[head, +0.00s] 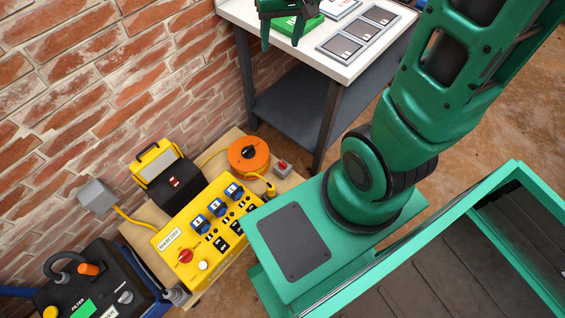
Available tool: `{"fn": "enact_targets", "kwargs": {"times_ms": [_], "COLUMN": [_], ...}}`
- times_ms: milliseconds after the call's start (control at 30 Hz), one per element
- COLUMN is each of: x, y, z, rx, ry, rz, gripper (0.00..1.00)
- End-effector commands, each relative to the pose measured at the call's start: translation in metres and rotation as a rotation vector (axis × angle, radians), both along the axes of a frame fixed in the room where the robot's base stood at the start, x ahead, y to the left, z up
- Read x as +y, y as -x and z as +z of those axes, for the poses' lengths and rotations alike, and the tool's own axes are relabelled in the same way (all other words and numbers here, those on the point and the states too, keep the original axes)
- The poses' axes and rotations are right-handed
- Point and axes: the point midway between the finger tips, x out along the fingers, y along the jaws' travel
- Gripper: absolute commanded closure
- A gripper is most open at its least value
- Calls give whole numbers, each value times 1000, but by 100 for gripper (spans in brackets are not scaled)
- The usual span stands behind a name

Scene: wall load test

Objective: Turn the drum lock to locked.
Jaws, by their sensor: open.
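My gripper (281,38) is open at the top edge of the picture, fingers pointing down, in front of or above the green case on the white table. It is well apart from the drum, and its upper part is cut off by the frame.
A yellow power box (206,232) with blue sockets and a red knob stands before the drum. A black-and-yellow lamp (170,177) and a small red-topped box (282,168) flank it. The white table (375,62) bears a green case (298,25). A brick wall (90,90) runs behind.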

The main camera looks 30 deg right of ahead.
Motion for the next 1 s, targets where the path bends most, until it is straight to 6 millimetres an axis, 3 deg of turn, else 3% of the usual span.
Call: {"fn": "enact_targets", "kwargs": {"times_ms": [200, 500, 733, 1000], "x": [7, -4, -13, -22], "y": [-51, -95, -114, -115], "z": [-53, -144, -225, -330], "rx": [18, 68, 108, 154], "ry": [-38, -80, -108, -135], "rz": [-86, -265, -406, -576], "gripper": [47, 47, 47, 47]}}
